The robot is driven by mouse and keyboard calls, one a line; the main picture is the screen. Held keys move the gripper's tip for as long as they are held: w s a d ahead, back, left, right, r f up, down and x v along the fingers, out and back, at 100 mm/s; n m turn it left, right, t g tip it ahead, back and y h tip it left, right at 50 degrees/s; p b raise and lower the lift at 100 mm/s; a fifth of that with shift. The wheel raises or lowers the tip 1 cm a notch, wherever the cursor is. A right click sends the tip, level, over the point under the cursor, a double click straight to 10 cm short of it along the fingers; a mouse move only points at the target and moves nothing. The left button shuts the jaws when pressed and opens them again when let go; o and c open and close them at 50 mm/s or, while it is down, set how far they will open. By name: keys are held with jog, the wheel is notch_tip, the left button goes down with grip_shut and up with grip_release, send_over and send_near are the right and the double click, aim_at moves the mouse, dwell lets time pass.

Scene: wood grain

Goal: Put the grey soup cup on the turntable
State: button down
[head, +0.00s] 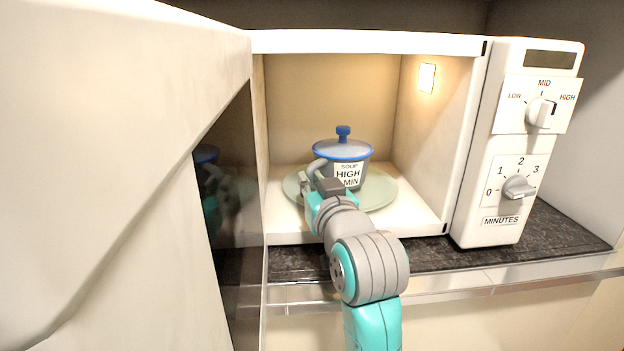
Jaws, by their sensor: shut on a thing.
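The grey soup cup (357,172) has a blue-rimmed lid with a blue knob and a label reading "SOUP HIGH MIN"; part of the label is hidden. It is upright inside the open microwave, over the pale green turntable (381,194). I cannot tell whether its base touches the plate. My gripper (312,180) reaches in from the front and is shut on the cup's handle at the cup's left side. My wrist hides the front left of the turntable.
The microwave door (230,200) stands open at the left, close to my arm. The right inner wall has a lit lamp (427,77). The control panel (520,140) with a power dial (541,112) and a minutes dial (519,187) stands at the right, on a dark counter (550,232).

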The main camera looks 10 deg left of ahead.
jog(key=shift+f, duration=0.2)
jog(key=c, duration=1.2)
grip_release()
jog(key=shift+o, duration=0.2)
jog(key=shift+r, duration=0.2)
jog(key=v, duration=1.2)
jog(key=shift+r, duration=0.3)
jog(key=shift+s+d, duration=0.1)
